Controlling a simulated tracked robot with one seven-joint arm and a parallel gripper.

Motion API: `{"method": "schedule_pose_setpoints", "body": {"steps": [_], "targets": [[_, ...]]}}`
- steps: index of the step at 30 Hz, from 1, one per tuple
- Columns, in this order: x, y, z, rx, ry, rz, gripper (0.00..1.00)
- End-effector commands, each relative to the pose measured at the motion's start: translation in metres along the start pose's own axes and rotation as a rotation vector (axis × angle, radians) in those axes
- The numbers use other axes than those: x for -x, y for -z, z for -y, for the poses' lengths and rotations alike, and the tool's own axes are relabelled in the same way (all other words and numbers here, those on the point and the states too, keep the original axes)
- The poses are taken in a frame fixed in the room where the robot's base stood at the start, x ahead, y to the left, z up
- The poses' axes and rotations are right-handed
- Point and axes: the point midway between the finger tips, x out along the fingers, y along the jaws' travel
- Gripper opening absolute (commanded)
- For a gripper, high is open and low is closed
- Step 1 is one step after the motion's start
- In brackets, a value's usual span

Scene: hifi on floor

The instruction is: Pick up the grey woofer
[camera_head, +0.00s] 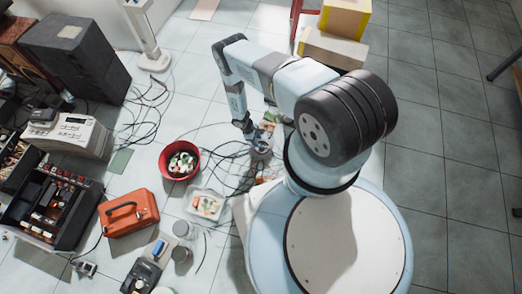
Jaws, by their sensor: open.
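My gripper (256,138) points down near the floor, left of my body, with its jaws open. A small greyish round thing (262,153) lies right under the jaws, partly hidden by them; it may be the grey woofer, but it is too small to tell. I cannot see whether the jaws touch it. Small coloured items lie beside it. A large dark grey box, like a speaker cabinet (75,58), stands far off at the upper left.
Black cables (222,160) are tangled around the spot under my gripper. A red bowl (165,165), a clear food tray (206,205), glass jars (183,229) and an orange toolbox (128,214) stand to the left. Yellow-edged boxes (335,45) stand behind my arm.

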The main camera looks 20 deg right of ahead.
Motion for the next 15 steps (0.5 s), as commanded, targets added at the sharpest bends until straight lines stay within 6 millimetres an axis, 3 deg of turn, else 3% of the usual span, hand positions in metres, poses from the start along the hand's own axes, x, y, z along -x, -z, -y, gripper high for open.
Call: {"method": "schedule_pose_setpoints", "body": {"steps": [8,15], "targets": [[-0.015,0.0,-0.002,-0.002,0.001,-0.001,0.47],[-0.044,0.001,-0.005,-0.003,0.001,-0.001,0.47]]}}
